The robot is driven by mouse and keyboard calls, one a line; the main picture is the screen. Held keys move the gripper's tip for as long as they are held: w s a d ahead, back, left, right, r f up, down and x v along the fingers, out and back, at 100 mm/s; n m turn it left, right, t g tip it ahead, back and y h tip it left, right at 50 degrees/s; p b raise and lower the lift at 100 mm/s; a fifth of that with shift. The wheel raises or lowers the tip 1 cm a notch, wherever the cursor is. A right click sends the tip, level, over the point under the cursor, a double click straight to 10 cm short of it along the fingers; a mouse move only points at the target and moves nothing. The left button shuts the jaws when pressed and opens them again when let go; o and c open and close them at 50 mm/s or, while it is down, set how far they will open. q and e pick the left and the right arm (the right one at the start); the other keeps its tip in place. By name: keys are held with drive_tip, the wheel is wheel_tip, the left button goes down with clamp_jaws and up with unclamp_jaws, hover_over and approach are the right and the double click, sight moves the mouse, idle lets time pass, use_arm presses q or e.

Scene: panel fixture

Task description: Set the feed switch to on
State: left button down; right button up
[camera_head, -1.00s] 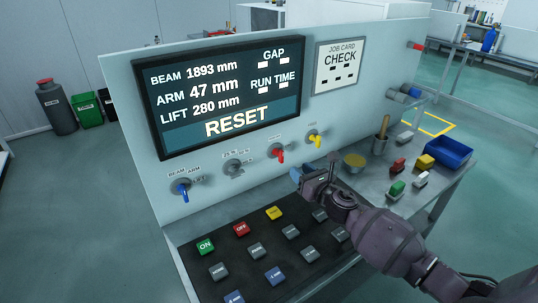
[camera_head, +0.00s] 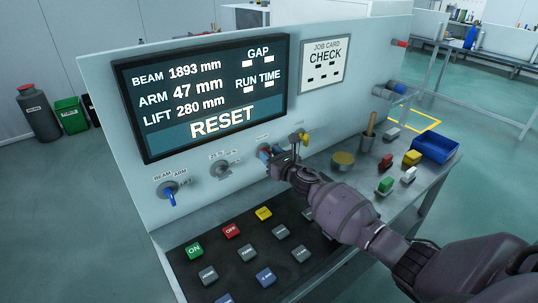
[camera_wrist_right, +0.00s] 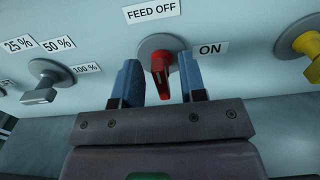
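The feed switch is a red knob (camera_wrist_right: 161,72) on a round grey base on the panel. In the right wrist view the label FEED OFF stands above it and ON to its right. Its red handle hangs downward in that view. My right gripper (camera_wrist_right: 158,84) is open, its two blue fingers on either side of the knob, with visible gaps. In the head view my right gripper (camera_head: 272,154) is at the panel and hides most of the knob. My left gripper is not in view.
A yellow knob (camera_head: 300,138) is close to the right and a grey percent knob (camera_head: 220,168) to the left. A blue knob (camera_head: 169,192) is farther left. Below is a black button board (camera_head: 205,248). The shelf at right holds a blue bin (camera_head: 436,148) and small blocks.

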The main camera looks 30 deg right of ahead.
drive_tip(key=shift+w+a, duration=0.1)
drive_tip(key=shift+w, duration=0.3)
clamp_jaws()
